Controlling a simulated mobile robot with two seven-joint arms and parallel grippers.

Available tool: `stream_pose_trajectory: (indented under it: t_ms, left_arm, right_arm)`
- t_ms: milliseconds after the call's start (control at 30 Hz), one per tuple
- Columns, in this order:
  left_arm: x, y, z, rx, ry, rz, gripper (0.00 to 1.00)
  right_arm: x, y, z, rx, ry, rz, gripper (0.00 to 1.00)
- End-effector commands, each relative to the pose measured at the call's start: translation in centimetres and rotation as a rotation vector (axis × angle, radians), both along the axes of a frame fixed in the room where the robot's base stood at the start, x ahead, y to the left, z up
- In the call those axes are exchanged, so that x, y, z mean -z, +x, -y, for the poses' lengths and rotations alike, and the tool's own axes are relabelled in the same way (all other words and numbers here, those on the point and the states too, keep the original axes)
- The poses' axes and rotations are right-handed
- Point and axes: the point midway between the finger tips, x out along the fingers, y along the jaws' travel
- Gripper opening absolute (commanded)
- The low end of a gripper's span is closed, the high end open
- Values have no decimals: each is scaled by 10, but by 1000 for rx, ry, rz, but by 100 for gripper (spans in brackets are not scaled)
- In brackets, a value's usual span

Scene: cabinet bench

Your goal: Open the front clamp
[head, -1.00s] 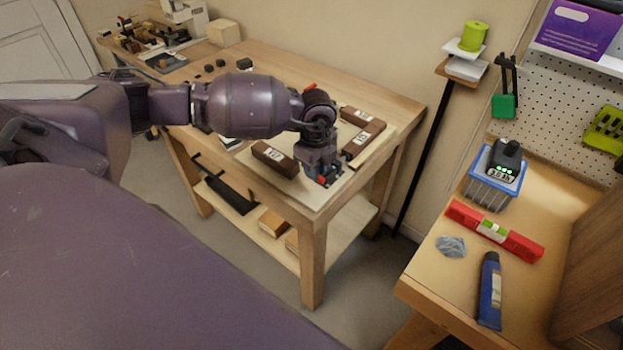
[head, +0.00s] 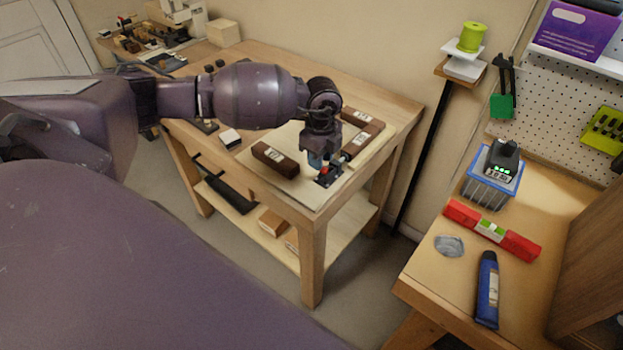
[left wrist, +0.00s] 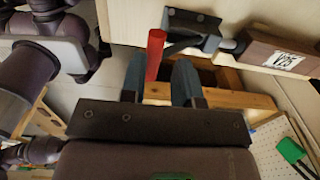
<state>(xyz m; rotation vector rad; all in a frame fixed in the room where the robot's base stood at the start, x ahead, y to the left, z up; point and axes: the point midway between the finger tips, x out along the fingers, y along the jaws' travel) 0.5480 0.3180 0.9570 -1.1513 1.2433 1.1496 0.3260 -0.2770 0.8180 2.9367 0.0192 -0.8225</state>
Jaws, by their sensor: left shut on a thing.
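The front clamp (head: 329,179) is a dark metal clamp with a red handle, on the pale board near the front corner of the wooden bench. In the left wrist view its dark bracket (left wrist: 193,28) is at the top and the red handle (left wrist: 155,55) points toward the camera. My left gripper (head: 318,163) is over the clamp, with its bluish fingers on both sides of the red handle; it is shut on it. The fingers also show in the left wrist view (left wrist: 160,82). Their exact contact is partly hidden. My right gripper is not in view.
Brown labelled blocks (head: 275,159) lie on the board (head: 300,190) close to the gripper. One labelled block (left wrist: 283,52) is beside the clamp in the wrist view. A second bench (head: 450,285) at the right holds a red level and a blue tube.

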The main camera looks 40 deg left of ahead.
Motion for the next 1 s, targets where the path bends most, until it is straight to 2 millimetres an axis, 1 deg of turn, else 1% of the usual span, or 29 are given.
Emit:
stream_pose_trajectory:
  t_ms: [100,333,533,800,1000]
  left_arm:
    - [-3,5,-1,-3,3,4,22]
    - [-3,5,-2,-3,3,3,21]
    - [-4,7,-1,-4,3,3,23]
    - [-11,16,-1,-4,3,3,27]
    - [-11,16,-1,-3,3,2,28]
  right_arm:
    - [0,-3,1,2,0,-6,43]
    - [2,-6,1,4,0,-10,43]
    - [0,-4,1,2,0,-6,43]
    - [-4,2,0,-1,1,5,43]
    - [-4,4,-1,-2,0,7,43]
